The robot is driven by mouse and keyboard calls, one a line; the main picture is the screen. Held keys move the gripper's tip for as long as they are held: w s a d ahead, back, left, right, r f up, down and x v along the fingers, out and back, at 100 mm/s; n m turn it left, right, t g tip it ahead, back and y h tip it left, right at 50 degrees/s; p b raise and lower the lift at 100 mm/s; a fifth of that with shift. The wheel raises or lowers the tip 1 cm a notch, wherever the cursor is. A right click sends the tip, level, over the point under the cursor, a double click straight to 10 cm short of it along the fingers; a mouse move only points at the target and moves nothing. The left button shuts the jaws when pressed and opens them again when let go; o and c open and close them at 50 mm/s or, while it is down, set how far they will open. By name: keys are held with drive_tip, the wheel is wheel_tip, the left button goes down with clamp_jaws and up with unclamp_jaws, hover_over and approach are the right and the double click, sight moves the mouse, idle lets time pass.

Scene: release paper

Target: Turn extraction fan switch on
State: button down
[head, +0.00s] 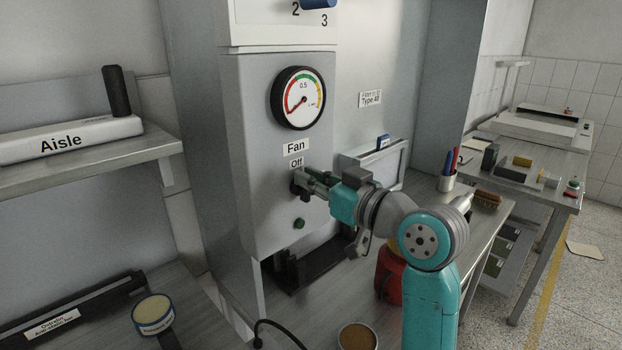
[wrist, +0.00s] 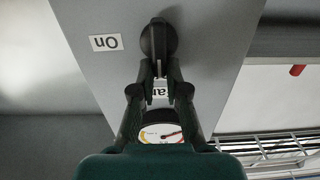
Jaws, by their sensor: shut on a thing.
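The extraction fan switch is a dark rotary knob (head: 297,186) on the grey panel (head: 262,130), below the "Fan" label (head: 296,147) and the "Off" label (head: 296,162). In the wrist view the knob (wrist: 159,38) shows with its grip bar lying roughly up and down the picture. An "On" label (wrist: 105,42) sits left of it there. My gripper (head: 309,181) is shut on the knob's bar; its fingers also show in the wrist view (wrist: 160,82). The fingers partly cover the "Fan" label there and hide part of the knob.
A round gauge (head: 298,98) sits above the switch, its needle at the low left. A green button (head: 299,223) is below it. A red container (head: 389,277) stands behind my arm, and a pen cup (head: 447,182) is to the right. A shelf (head: 90,157) is at the left.

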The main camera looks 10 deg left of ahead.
drive_tip(key=shift+f, duration=0.1)
drive_tip(key=shift+w+d+f+m, duration=0.25)
drive_tip(key=shift+f+m, duration=0.2)
drive_tip(key=shift+m, duration=2.5)
drive_tip(key=shift+w+d+f+m, duration=0.2)
drive_tip(key=shift+w+f+m, duration=0.2)
drive_tip(key=shift+m, duration=2.6)
drive_tip(key=shift+w+d+f+m, duration=0.25)
drive_tip(key=shift+f+m, duration=0.2)
drive_tip(key=shift+m, duration=2.5)
drive_tip(key=shift+a, duration=0.1)
drive_tip(key=c, duration=1.2)
unclamp_jaws()
drive_tip(key=shift+w, duration=0.1)
